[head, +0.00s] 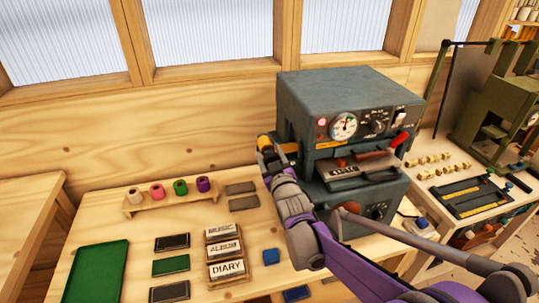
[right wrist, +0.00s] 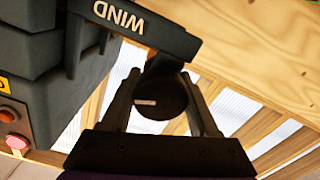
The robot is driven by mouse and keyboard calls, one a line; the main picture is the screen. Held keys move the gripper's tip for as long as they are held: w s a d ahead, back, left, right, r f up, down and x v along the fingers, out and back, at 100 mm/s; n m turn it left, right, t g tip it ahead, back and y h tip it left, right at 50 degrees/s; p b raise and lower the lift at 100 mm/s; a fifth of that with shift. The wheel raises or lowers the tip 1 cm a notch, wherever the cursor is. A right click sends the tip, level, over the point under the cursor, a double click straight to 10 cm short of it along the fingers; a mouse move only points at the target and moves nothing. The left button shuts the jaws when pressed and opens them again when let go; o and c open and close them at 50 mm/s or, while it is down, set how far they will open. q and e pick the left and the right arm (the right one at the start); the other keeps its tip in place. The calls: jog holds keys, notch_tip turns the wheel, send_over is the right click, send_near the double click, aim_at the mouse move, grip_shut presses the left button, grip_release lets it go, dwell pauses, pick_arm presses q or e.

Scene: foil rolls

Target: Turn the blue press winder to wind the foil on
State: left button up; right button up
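The dark blue-grey press (head: 350,92) stands on the bench against the wall, with a gauge and dials on its front. My right arm reaches across the front of it from the lower right. My left gripper is not in view.
A rack (head: 172,197) holds several coloured rolls left of the press. A green mat (head: 95,272), dark plates and name blocks reading ALBUM and DIARY (head: 227,270) lie in front. A green machine (head: 500,110) stands at the right.

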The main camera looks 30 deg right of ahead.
jog(key=c, duration=0.5)
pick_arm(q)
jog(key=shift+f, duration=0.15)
pick_arm(e)
jog(key=shift+m, duration=0.3)
jog(key=shift+f+m+b, duration=0.1)
jog(key=shift+m+b, duration=0.4)
jog(key=shift+m, duration=0.4)
jog(key=m, duration=0.2)
jog(key=shift+m+b, duration=0.3)
jog(key=shift+b, duration=0.1)
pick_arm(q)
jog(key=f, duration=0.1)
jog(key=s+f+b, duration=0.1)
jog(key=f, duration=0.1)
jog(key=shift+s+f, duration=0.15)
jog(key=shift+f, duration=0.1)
pick_arm(e)
jog(key=m, duration=0.4)
jog(key=shift+d+m, duration=0.15)
jog(key=shift+m, duration=0.55)
jog(key=o, duration=1.4)
jog(key=shift+c, duration=0.2)
